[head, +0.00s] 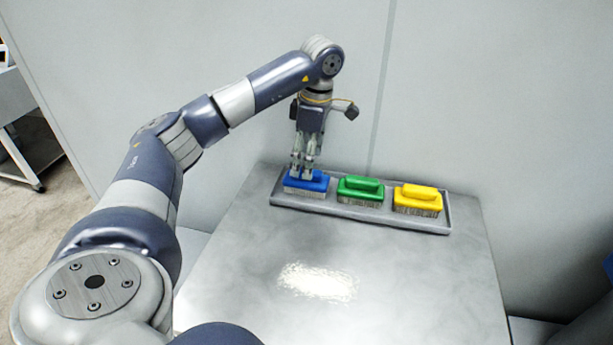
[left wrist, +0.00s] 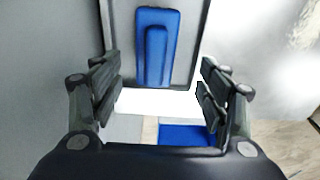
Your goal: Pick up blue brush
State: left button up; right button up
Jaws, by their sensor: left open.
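The blue brush (head: 318,184) has a blue top with a raised handle and pale bristles below. It sits in the left end of a grey tray (head: 340,209) on the table. My left gripper (head: 303,174) points down just over the blue brush and covers part of its handle. In the left wrist view the blue brush (left wrist: 156,50) lies ahead, at the top, lined up between the two fingers. The left gripper (left wrist: 160,92) is open there, with nothing between its fingers. Whether the fingertips touch the brush in the head view I cannot tell. My right gripper is out of view.
A green brush (head: 359,189) and a yellow brush (head: 417,199) sit right of the blue one in the same tray. The grey table (head: 400,280) is bare in front of the tray. A pale wall (head: 230,60) stands behind the table.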

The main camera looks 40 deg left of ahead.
aim_at(317, 187)
pick_arm(q)
jog(key=shift+w+a+f+p, duration=0.15)
jog(key=shift+f+p, duration=0.2)
jog(key=shift+f, duration=1)
jog(key=shift+w+a+f+p, duration=0.15)
jog(key=shift+f+p, duration=0.15)
jog(key=shift+f, duration=1.05)
jog(key=c, duration=1.2)
